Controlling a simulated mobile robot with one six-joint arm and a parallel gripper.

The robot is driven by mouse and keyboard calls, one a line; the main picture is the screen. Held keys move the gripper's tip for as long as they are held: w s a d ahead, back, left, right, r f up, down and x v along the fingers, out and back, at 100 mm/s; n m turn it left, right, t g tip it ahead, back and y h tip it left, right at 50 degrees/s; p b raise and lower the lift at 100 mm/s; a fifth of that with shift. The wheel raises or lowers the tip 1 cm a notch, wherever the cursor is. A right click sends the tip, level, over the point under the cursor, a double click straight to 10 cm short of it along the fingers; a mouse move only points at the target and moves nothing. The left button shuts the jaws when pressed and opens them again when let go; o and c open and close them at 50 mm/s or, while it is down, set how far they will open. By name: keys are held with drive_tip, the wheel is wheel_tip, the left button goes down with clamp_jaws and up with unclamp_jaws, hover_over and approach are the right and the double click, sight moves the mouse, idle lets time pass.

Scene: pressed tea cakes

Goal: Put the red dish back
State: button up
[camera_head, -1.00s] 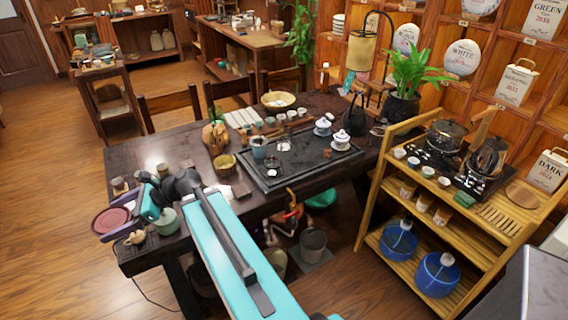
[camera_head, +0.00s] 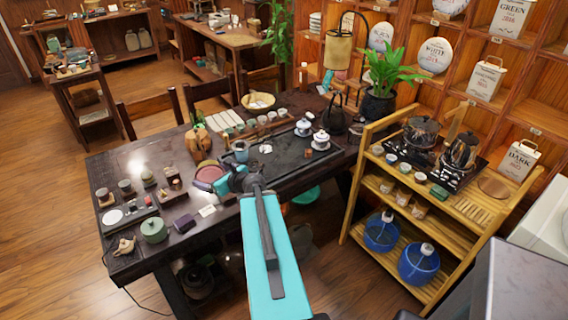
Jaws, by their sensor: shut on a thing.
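The red dish (camera_head: 210,175) is a round dark-red disc with a paler rim. My gripper (camera_head: 222,184) is shut on its right side, near the front middle of the dark table (camera_head: 128,163). My teal arm reaches in from the bottom and hides part of the tea tray behind it. Whether the dish touches the table or hangs just above it, I cannot tell.
The black tea tray (camera_head: 293,150) holds lidded white cups (camera_head: 320,139) right of my gripper. A green lidded pot (camera_head: 153,230), a clay figure (camera_head: 124,245) and small cups crowd the left end.

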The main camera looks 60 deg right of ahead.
drive_tip(key=s+d+f+m+g+h+p, duration=0.1)
drive_tip(key=s+d+f+m+h, duration=0.1)
drive_tip(key=s+d, duration=0.7)
drive_tip(key=s+d+f+m+g+h+p, duration=0.1)
drive_tip(key=s+d+f+m+g+h, duration=0.1)
drive_tip(key=s+d+m+h, duration=0.3)
drive_tip(key=s+d+f, duration=0.1)
drive_tip(key=s+d, duration=0.3)
drive_tip(key=s, duration=0.2)
drive_tip(key=shift+f+g+h+p, duration=0.25)
drive_tip(key=shift+g+h+p, duration=0.05)
drive_tip(key=shift+p, duration=0.1)
drive_tip(key=shift+w+d, duration=0.1)
drive_tip(key=shift+w, duration=0.05)
